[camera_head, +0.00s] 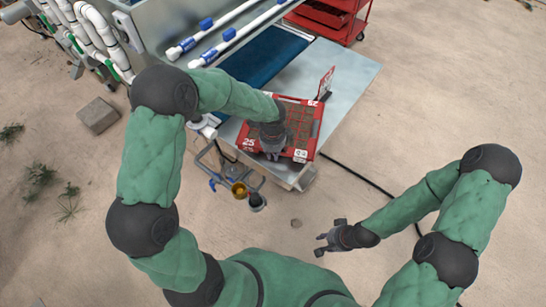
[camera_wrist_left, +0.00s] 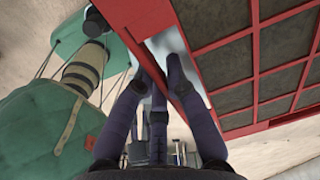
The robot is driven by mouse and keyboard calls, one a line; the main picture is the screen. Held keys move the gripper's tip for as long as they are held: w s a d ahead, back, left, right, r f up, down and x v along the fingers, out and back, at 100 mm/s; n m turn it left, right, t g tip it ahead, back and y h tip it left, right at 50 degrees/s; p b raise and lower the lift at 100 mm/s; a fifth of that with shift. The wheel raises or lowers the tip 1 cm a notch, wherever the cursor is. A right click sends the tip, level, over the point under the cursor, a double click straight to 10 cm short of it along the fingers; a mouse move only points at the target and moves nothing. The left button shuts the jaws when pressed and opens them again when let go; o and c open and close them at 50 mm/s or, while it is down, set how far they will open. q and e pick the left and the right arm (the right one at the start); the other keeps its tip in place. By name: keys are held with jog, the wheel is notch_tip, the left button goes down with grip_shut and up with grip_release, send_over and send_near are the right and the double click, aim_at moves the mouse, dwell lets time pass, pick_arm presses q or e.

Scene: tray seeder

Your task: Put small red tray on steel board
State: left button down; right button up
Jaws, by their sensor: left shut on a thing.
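The small red tray (camera_head: 317,128) has dark square cells and "25" labels; in the head view it is over the near end of the steel board (camera_head: 350,75). I cannot tell whether it rests flat there or is held slightly above. My left gripper (camera_head: 272,152) is at the tray's near edge, shut on its red rim, which also shows close up in the left wrist view (camera_wrist_left: 193,50). The gripper and forearm hide part of the tray. My right gripper (camera_head: 328,237) hangs empty over the ground, well to the near side, with its fingers apart.
A blue belt (camera_head: 262,55) lies behind the board, beneath white pipes with blue fittings (camera_head: 230,34). A red cart (camera_head: 330,15) stands at the back. Small cups (camera_head: 240,190) hang near the board's left corner. A black cable crosses the open sand at right.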

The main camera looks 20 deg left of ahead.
pick_arm(q)
jog(key=shift+w+f+b, duration=0.1)
jog(key=shift+f+b, duration=0.2)
jog(key=shift+f, duration=0.65)
jog(key=c, duration=1.7)
grip_release()
jog(key=shift+f, duration=0.1)
jog(key=o, duration=0.4)
jog(key=r+p, duration=0.1)
jog(key=r, duration=0.3)
jog(key=r+p, duration=0.1)
jog(key=r, duration=0.3)
jog(key=s+r+p, duration=0.1)
jog(key=r, duration=0.3)
jog(key=shift+r+p, duration=0.1)
jog(key=shift+p, duration=0.3)
